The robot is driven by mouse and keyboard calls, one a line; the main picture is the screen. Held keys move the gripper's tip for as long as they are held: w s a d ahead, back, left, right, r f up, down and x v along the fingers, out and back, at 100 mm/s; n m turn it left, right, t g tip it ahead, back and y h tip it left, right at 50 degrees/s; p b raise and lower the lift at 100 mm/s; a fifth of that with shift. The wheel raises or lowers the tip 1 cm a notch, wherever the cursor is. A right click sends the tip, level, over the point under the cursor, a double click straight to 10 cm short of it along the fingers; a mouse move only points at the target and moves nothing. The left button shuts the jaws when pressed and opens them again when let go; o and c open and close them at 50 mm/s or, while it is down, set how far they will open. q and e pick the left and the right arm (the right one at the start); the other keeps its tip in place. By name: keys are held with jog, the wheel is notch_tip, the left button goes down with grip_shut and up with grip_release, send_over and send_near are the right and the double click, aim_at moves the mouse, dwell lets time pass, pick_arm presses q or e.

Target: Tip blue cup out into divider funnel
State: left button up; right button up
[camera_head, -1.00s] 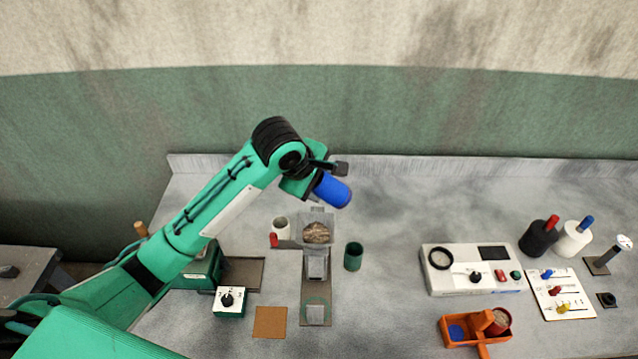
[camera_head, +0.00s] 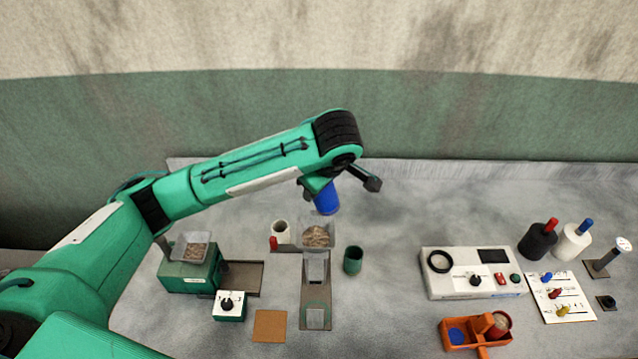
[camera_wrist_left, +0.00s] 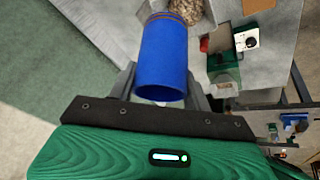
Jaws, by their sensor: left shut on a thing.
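The blue cup (camera_head: 327,199) is held by my left gripper (camera_head: 335,184), above and behind the divider funnel in the head view. In the left wrist view the cup (camera_wrist_left: 163,58) lies between the fingers of the left gripper (camera_wrist_left: 165,92), which is shut on it. I cannot tell whether any grain is inside the cup. The divider funnel (camera_head: 318,224) is a clear hopper holding brown grain, on a grey stand with a chute below. The cup is apart from the funnel. The right gripper is not in view.
A green scale-like box (camera_head: 190,277) with a grain pan stands left.

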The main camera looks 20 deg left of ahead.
pick_arm(q)
jog(key=shift+w+r+y, duration=0.1)
jog(key=shift+r+y, duration=0.05)
jog(key=shift+y, duration=0.35)
jog(key=shift+g+y, duration=0.4)
jog(key=shift+y, duration=0.5)
